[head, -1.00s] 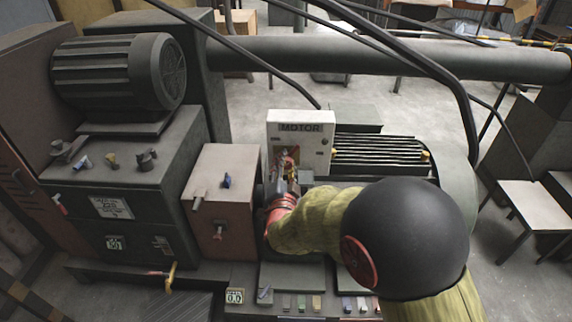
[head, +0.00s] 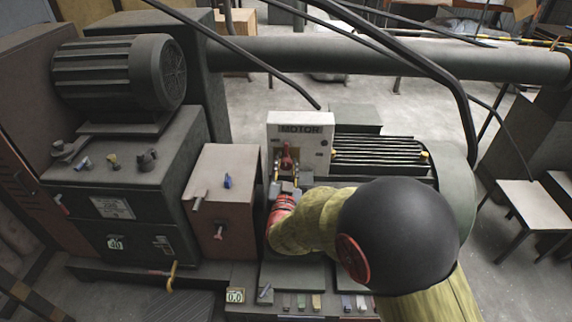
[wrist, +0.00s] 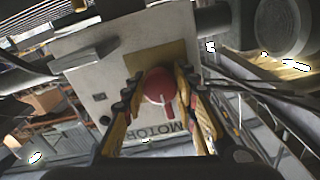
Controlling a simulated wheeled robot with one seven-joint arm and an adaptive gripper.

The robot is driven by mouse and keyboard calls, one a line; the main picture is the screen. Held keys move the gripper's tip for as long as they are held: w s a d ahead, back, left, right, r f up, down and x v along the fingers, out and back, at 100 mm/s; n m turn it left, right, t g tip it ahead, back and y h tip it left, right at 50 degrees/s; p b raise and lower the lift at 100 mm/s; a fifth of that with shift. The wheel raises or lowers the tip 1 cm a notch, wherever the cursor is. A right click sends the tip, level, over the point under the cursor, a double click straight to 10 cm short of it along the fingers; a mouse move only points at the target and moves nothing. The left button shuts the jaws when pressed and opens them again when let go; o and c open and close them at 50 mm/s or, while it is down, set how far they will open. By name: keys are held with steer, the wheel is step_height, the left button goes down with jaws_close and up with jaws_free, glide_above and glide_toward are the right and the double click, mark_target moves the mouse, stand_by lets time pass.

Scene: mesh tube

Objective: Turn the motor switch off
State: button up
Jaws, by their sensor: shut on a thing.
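The motor switch is a red rotary knob with a short lever (wrist: 158,86) on a yellow plate. It is on the face of a pale box marked MOTOR (head: 318,147), and the red knob also shows in the head view (head: 287,155). In the wrist view the lever points down and slightly right, toward the MOTOR lettering. My gripper (head: 286,172) is at the box's front. Its two yellow and black fingers stand on either side of the knob and close on it in the wrist view (wrist: 157,90). The finger contact points are partly hidden.
A reddish-brown box (head: 228,180) with small levers stands just left of my gripper. A dark machine (head: 125,195) with a large motor (head: 118,72) is further left. A ribbed motor (head: 378,152) is right of the switch box. Black cables (head: 400,45) hang overhead.

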steer(key=shift+f, duration=0.1)
stand_by(0.3)
steer(key=o, duration=1.2)
steer(key=shift+s, duration=0.1)
steer(key=s, duration=1.1)
steer(key=shift+s+a, duration=0.25)
steer(key=shift+s, duration=0.15)
